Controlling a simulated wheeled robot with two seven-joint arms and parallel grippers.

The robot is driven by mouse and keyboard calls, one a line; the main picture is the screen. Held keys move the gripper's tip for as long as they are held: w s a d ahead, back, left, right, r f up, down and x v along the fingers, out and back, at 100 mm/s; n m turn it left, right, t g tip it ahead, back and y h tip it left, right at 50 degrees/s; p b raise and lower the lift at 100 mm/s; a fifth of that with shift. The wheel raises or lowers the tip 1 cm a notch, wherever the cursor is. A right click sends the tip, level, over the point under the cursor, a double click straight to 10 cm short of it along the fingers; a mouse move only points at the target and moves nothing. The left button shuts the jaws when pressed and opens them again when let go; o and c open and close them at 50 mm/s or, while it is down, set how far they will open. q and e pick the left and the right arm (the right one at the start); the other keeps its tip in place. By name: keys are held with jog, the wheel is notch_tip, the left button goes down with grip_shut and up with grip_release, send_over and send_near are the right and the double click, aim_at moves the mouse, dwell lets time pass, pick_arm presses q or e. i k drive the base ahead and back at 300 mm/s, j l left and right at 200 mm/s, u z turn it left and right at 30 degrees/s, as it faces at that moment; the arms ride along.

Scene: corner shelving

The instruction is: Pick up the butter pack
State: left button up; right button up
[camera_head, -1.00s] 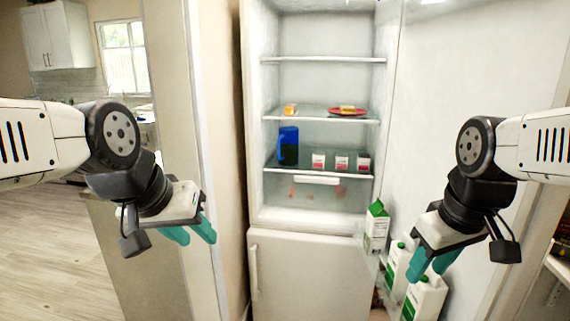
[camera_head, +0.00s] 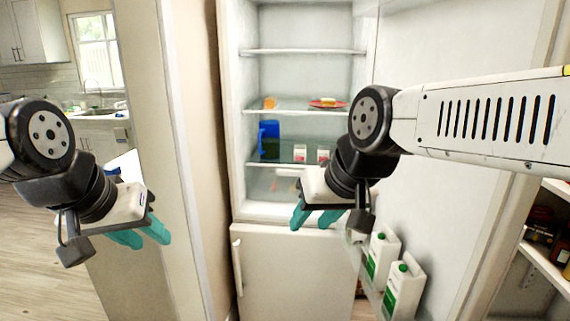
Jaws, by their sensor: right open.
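The open fridge (camera_head: 235,190) stands ahead in the head view. On its upper glass shelf, a small orange-yellow block (camera_head: 269,103) lies at the left. A yellow piece (camera_head: 328,101) lies on a red plate (camera_head: 316,105) at the right of the same shelf. I cannot tell for sure which of these is the butter pack. My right gripper (camera_head: 314,221) is open and empty, in front of the fridge and below that shelf in the picture. My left gripper (camera_head: 142,238) looks open and empty, left of the fridge, in front of a wall edge.
A blue jug (camera_head: 268,140) and small white-and-red cups (camera_head: 300,153) stand on the shelf below, partly hidden by my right arm. White cartons with green caps (camera_head: 404,290) stand in the open door at the right. A wall edge (camera_head: 165,130) borders the fridge's left side.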

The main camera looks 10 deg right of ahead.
aim_at(109, 170)
jog(key=u, duration=0.9)
jog(key=i+j, duration=1.4)
jog(key=i, duration=0.35)
jog(key=i+j+u, duration=0.1)
jog(key=i, duration=0.35)
jog(key=i+l, duration=0.45)
jog(key=i, duration=0.15)
